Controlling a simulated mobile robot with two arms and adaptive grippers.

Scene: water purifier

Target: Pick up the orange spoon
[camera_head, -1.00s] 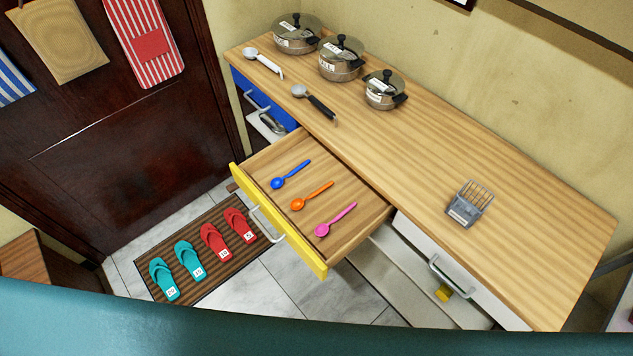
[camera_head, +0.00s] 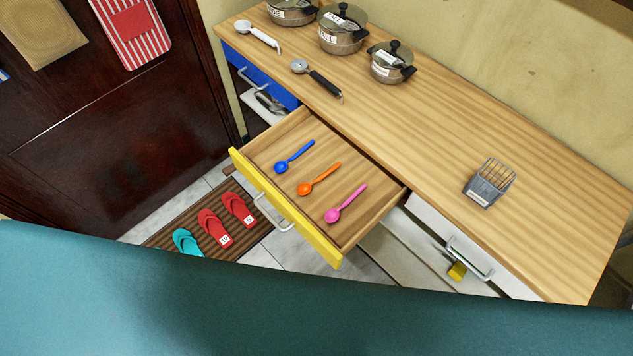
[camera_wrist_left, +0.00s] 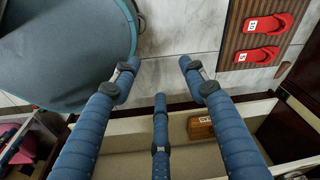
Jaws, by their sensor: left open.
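The orange spoon (camera_head: 319,180) lies in the open yellow-fronted drawer (camera_head: 325,242), between a blue spoon (camera_head: 294,157) and a pink spoon (camera_head: 346,203). Its bowl points toward the drawer front and its handle toward the counter. The left wrist view shows my left gripper (camera_wrist_left: 159,80) with its blue fingers spread and nothing between them. It is above floor tiles and a pale lower compartment; no spoon shows in that view. Neither gripper appears in the head view.
A lower white drawer with a metal handle (camera_head: 470,258) stands to the right. Sandals lie on a striped mat (camera_head: 178,231). My teal body fills the bottom of the head view.

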